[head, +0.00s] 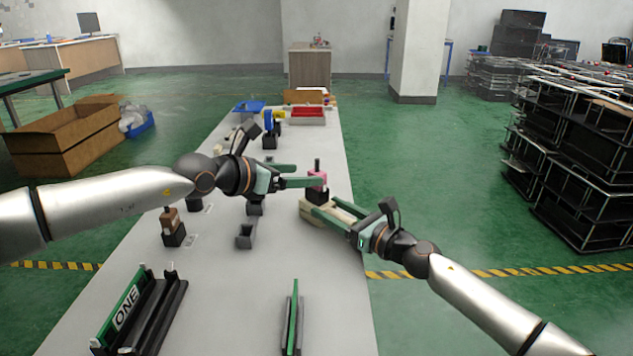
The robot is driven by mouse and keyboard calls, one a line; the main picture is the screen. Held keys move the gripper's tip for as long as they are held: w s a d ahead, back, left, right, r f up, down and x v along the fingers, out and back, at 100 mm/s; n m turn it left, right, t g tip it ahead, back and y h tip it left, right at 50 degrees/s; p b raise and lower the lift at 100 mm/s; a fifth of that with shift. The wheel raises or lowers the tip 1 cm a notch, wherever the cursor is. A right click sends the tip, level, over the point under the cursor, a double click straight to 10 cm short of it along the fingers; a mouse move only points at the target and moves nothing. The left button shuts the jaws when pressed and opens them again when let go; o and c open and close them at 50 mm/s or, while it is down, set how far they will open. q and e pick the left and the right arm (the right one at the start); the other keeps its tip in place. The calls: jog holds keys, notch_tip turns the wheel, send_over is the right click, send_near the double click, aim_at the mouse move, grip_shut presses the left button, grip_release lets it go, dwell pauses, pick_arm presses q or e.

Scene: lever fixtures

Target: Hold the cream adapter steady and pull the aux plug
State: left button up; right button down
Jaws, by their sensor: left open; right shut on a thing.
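The cream adapter (346,207) is at the table's right edge, between the green fingers of my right gripper (326,209). The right gripper is shut on it, and its fingers hide part of its sides. A pink piece with a dark stem (317,181), apparently the aux plug, stands upright on a dark block at the adapter's far end. My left gripper (304,176) is open, with its fingers pointing right towards the pink piece. One fingertip overlaps the pink piece in the picture; I cannot tell whether they touch.
A brown piece on a dark block (172,228) and a grey bracket (246,236) are on the table's left and middle. A red bin (307,113) is at the far end.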

aim_at(313, 175)
pick_arm(q)
jog(key=shift+x, duration=2.9)
grip_shut()
